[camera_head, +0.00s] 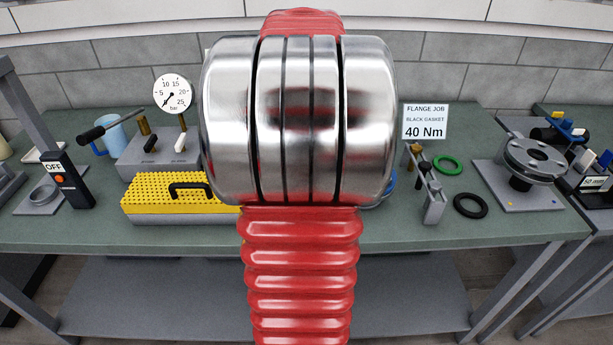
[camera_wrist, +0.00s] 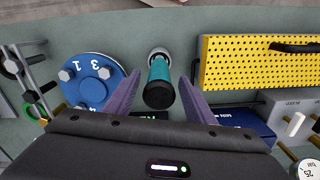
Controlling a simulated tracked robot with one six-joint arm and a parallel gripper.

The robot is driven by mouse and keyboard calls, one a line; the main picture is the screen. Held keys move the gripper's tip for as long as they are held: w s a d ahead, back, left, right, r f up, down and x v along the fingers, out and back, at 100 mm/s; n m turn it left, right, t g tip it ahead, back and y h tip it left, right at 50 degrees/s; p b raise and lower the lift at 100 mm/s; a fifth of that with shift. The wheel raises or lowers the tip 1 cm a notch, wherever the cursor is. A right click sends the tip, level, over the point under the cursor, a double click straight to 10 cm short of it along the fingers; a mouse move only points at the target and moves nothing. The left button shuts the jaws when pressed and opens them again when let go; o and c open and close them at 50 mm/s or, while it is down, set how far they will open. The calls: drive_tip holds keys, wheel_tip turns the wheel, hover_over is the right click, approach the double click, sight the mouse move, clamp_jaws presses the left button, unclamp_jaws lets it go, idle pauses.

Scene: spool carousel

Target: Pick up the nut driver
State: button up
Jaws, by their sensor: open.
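A teal-handled tool with a dark round end (camera_wrist: 158,88), which looks like the nut driver, shows in the middle of the wrist view. A pale round piece shows at its far end, against the green bench top. My gripper (camera_wrist: 160,80) is open, with its two purple fingers on either side of the teal handle. I see a gap on both sides, and nothing is gripped. In the head view my own arm covers the middle of the bench, so the tool and the gripper are hidden there.
A blue disc with bolts and numbers (camera_wrist: 92,80) lies left of the fingers. A yellow perforated box (camera_wrist: 250,72) is to the right. A dark blue box (camera_wrist: 240,119) is close to the right finger. A gauge (camera_head: 173,92) stands at the back left.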

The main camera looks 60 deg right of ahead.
drive_tip(key=shift+f, duration=2.2)
drive_tip(key=c, duration=1.2)
drive_tip(key=shift+o, duration=0.2)
drive_tip(key=shift+r, duration=0.1)
wheel_tip(320, 180, up, 10)
drive_tip(key=shift+f, duration=0.1)
